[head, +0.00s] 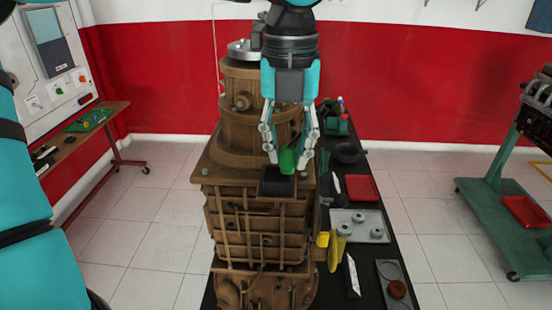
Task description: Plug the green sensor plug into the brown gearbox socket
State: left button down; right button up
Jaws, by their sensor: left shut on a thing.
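The brown gearbox (255,222) stands upright on a black bench in the middle of the head view. A dark, box-shaped socket (277,182) sits on its upper front ledge. My left gripper (288,158) points down in front of the gearbox. It is shut on the green sensor plug (287,161). The plug is just above the dark socket in the picture; I cannot tell whether they touch. The inside of the socket is hidden. My right gripper is not in view.
The black bench (408,272) holds a red tray (362,188), a grey tray with round parts (370,232) and a yellow part (335,250) right of the gearbox. A green trolley (490,220) stands far right. A wooden table (100,125) is at left.

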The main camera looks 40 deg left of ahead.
pick_arm(q)
jog(key=s+d+r+p, duration=0.1)
jog(key=s+d+p, duration=0.1)
jog(key=d, duration=1.1)
jog(key=shift+s+r, duration=0.15)
jog(key=shift+s, duration=0.35)
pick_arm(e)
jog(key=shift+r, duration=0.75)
pick_arm(q)
jog(key=shift+d, duration=0.1)
